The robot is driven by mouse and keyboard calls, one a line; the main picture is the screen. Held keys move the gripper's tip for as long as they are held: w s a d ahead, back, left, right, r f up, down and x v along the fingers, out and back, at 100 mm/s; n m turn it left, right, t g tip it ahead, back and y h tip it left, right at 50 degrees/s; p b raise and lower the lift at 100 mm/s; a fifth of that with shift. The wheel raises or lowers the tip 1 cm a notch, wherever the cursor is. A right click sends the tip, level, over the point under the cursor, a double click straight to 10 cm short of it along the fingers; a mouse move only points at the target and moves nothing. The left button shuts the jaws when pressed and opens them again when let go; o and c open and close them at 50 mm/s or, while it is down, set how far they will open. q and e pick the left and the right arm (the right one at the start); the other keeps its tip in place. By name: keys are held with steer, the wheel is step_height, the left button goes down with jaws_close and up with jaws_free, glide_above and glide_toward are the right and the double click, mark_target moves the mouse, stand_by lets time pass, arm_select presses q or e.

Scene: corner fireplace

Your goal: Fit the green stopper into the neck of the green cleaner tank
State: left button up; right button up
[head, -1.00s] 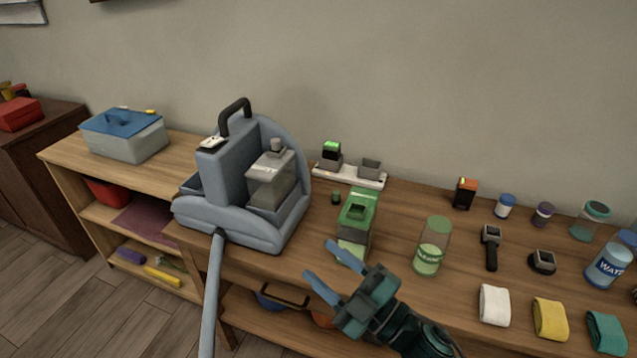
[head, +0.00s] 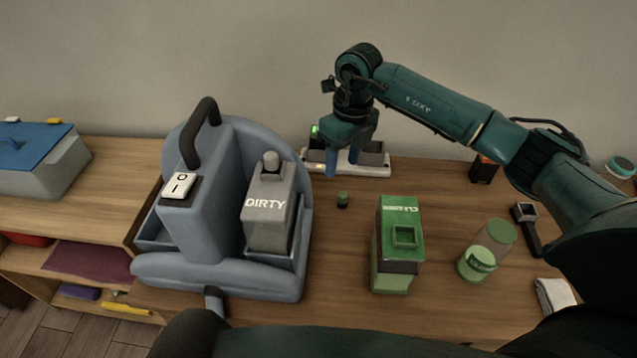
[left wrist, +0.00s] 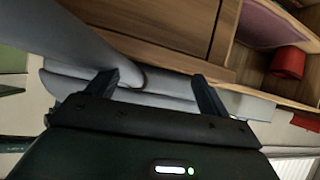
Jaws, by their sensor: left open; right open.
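The small green stopper (head: 343,199) stands on the tabletop between the grey cleaner machine and the tank. The green cleaner tank (head: 390,281) stands upright to its right, with a square green-rimmed neck (head: 405,237) on top. My right gripper (head: 343,160) is open, pointing down just behind the stopper in the picture, in front of the white charging strip. Nothing shows between its fingers. My left gripper (left wrist: 155,88) is open and empty in the left wrist view, with the grey machine beyond its fingers.
The grey machine (head: 215,278) holds a tank marked DIRTY (head: 266,222). The white strip (head: 376,170) at the back is partly hidden by my right gripper. A green-filled jar (head: 480,262) stands right of the tank. Bare tabletop lies around the stopper.

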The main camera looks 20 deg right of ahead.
steer(key=w+d, duration=0.1)
steer(key=d, duration=0.1)
steer(key=h, duration=0.1)
glide_above(343, 194)
steer(key=f, duration=0.6)
steer(key=shift+s+d+f+p, duration=0.1)
steer(key=shift+s+d+p, duration=0.05)
steer(key=shift+d+p, duration=0.15)
steer(key=shift+a+f+p, duration=0.15)
steer(key=shift+f+p, duration=0.1)
steer(key=shift+f, duration=1.25)
steer(key=shift+a+f+p, duration=0.15)
steer(key=shift+f+p, duration=0.1)
steer(key=shift+f, duration=1.2)
steer(key=shift+c, duration=0.3)
steer(key=c, duration=1)
steer(key=shift+r, duration=0.1)
